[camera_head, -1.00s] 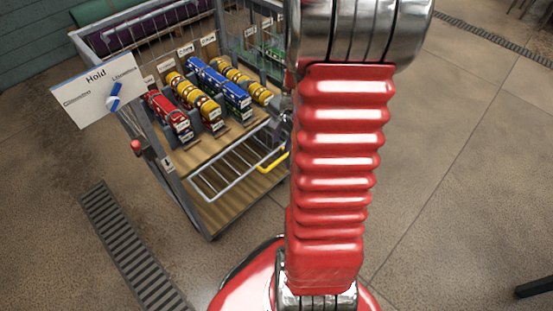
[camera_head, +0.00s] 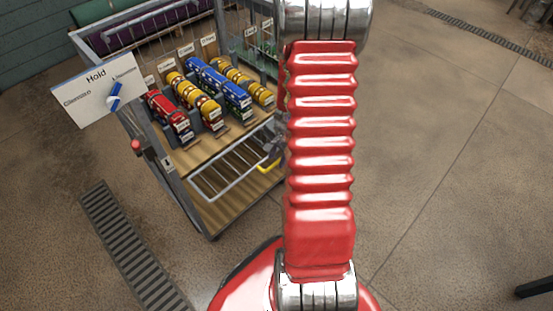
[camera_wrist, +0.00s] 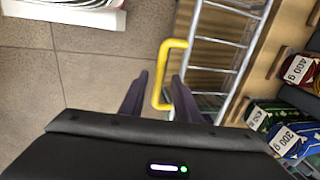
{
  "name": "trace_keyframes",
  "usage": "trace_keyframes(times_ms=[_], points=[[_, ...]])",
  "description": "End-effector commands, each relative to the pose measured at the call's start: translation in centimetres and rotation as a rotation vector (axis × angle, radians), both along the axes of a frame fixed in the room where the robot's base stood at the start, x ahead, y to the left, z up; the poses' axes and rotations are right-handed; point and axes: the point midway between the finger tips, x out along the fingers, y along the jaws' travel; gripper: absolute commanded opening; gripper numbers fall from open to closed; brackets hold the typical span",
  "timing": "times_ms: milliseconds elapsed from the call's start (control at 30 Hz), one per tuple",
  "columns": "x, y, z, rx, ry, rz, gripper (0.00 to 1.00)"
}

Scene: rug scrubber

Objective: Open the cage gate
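The cage gate (camera_head: 222,172) is a pale wire-bar panel at the lower front of the cage, lying across its opening. It also shows in the wrist view (camera_wrist: 215,52). Its yellow C-shaped handle (camera_wrist: 160,72) stands out from the gate's edge; in the head view the handle (camera_head: 266,166) is partly hidden by my gripper. My gripper (camera_wrist: 160,84) has two dark purple fingers, spread apart. The handle's long bar lies between them in the wrist view, with gaps visible on both sides. Contact and exact depth cannot be told.
Several labelled red, yellow and blue weights (camera_head: 208,95) sit on the wooden shelf above the gate. A white "Hold" sign with a blue switch (camera_head: 98,92) is at the cage's left corner. A floor drain (camera_head: 130,245) lies at left.

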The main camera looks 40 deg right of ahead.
Motion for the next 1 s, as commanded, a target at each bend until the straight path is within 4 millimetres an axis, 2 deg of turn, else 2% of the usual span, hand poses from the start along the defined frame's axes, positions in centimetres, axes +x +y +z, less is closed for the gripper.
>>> trace_keyframes(times_ms=[200,500,900,1000], points=[[0.17,0.0,-1.14,-0.001,0.001,0.0,0.29],[0.2,-0.02,-1.19,-0.001,0.0,-0.001,0.29],[0.18,-0.02,-1.18,-0.001,0.0,-0.001,0.01],[0.19,-0.03,-1.18,-0.001,0.0,-0.001,0.0]])
